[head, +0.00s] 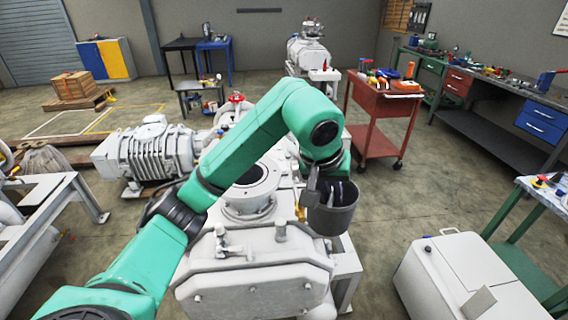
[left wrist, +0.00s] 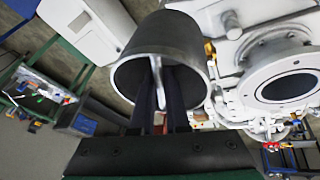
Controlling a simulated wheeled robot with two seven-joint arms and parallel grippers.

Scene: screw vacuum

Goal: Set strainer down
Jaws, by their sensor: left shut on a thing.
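The strainer (head: 331,218) is a dark grey, open-topped cylinder in the head view. It hangs in the air beside the front right of the white pump (head: 250,265). My left gripper (head: 340,192) reaches into it from above. In the left wrist view the strainer (left wrist: 128,78) shows its open mouth, and the fingers (left wrist: 160,95) go inside, shut on a thin upright bar in its middle. The pump's round open port (head: 250,183) lies left of the strainer; it also shows at the right of the left wrist view (left wrist: 288,85). My right gripper is not in view.
A white box-shaped cabinet (head: 462,262) stands on the floor at the lower right. A red tool cart (head: 380,118) stands behind, to the right. A green-legged table (head: 530,220) is at the right edge. Bare floor lies between cart and cabinet.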

